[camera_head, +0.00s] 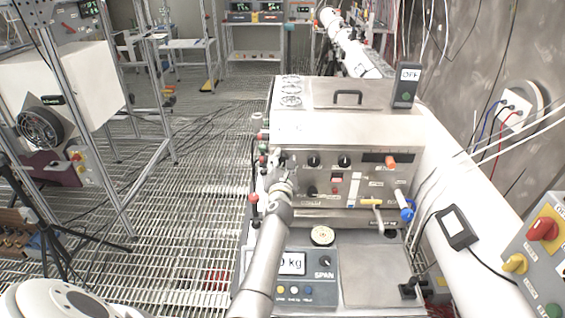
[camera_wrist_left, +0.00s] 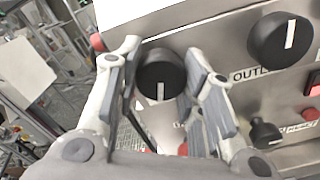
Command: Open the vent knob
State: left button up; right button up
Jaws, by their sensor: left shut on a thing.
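My left arm reaches up the middle of the head view, and its gripper (camera_head: 276,171) is at the left end of the steel front panel (camera_head: 428,160). In the left wrist view the gripper (camera_wrist_left: 165,82) has its two fingers on either side of a round black knob (camera_wrist_left: 160,70) with a white mark pointing down, and is shut on it. The label of this knob is hidden, so I cannot read whether it says vent. To its right is another black knob (camera_wrist_left: 281,40) with a label that begins "OUTLE". My right gripper is not in view.
More black knobs (camera_head: 344,160), an orange knob (camera_head: 390,161) and a blue-ended handle (camera_head: 406,211) are on the panel. A scale (camera_head: 320,276) is in front. A red-topped lever (camera_head: 253,198) stands close left of my arm. Grated floor (camera_head: 190,200) is open to the left.

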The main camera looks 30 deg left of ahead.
pick_arm(q)
jog(key=shift+f, duration=0.1)
jog(key=o, duration=1)
jog(key=shift+o, duration=0.2)
jog(key=v, duration=1.2)
jog(key=shift+a, duration=0.1)
